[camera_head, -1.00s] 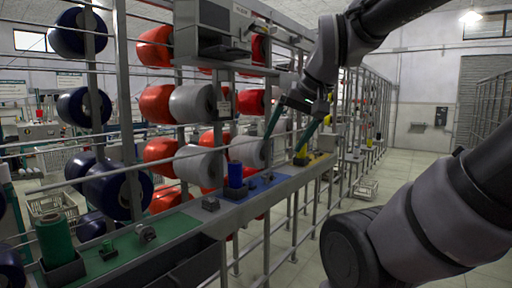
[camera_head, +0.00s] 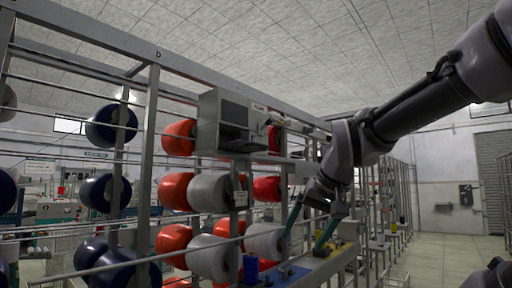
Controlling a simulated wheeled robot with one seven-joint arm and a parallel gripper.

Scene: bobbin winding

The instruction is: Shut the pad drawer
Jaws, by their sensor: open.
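A grey box-shaped unit (camera_head: 207,120) with dark front openings is mounted high on the rack, with a small label beside it. Its lower part (camera_head: 240,145) seems to jut forward like a drawer, but I cannot tell clearly how far it is out. My gripper (camera_head: 301,248) is to the right of and below this unit, apart from it. Its two teal fingers are spread and point down over the work ledge. Nothing shows between them.
Red spools (camera_head: 174,190) and grey spools (camera_head: 208,193) hang on the rack below the unit, with dark blue spools (camera_head: 104,191) at left. Horizontal rails cross the rack. The aisle at right is open.

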